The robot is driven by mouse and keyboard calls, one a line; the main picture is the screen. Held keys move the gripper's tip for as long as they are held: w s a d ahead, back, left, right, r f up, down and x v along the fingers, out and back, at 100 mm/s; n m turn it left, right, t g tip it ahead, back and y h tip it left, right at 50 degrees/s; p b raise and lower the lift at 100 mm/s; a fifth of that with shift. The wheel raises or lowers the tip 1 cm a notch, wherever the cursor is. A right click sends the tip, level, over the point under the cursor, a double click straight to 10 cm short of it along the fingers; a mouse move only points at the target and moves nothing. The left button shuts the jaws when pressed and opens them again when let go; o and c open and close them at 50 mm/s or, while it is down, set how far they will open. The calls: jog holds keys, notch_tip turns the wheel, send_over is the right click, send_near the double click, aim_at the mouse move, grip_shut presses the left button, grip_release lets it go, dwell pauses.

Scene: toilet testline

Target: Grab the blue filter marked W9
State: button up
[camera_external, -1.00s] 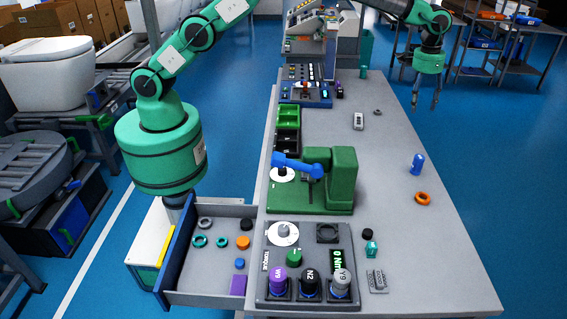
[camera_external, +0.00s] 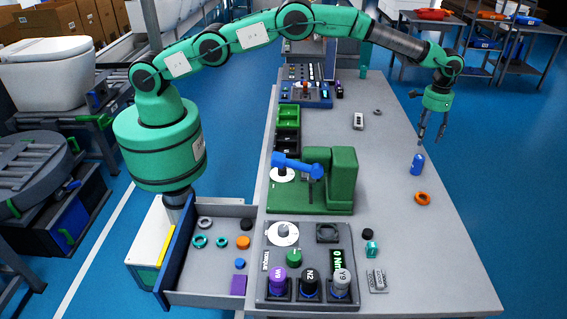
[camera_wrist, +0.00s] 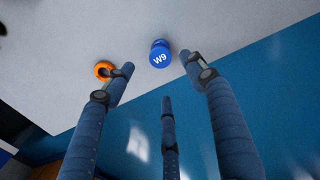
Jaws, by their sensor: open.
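The blue filter (camera_external: 417,164) stands upright on the right side of the grey table, near its right edge. In the wrist view the blue filter (camera_wrist: 160,54) shows from above with "W9" in white on it. My gripper (camera_external: 432,140) is open and empty, fingers pointing down, just above and slightly right of the filter, apart from it. In the wrist view my gripper's fingers (camera_wrist: 165,90) are spread, and the filter lies beyond their tips, between the two upper ones.
A green press (camera_external: 343,180) stands to the left. A white-grey device (camera_external: 358,121) lies farther back. The table around the filter is mostly clear.

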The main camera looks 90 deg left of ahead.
aim_at(417, 163)
jog(key=shift+f+b, duration=0.4)
jog(key=shift+f, duration=3.9)
jog(key=shift+f, duration=0.15)
jog(key=shift+d+f+b, duration=0.1)
jog(key=shift+f+b, duration=0.3)
jog(key=shift+f, duration=2.05)
jog(key=shift+s, duration=0.1)
jog(key=c, duration=1.3)
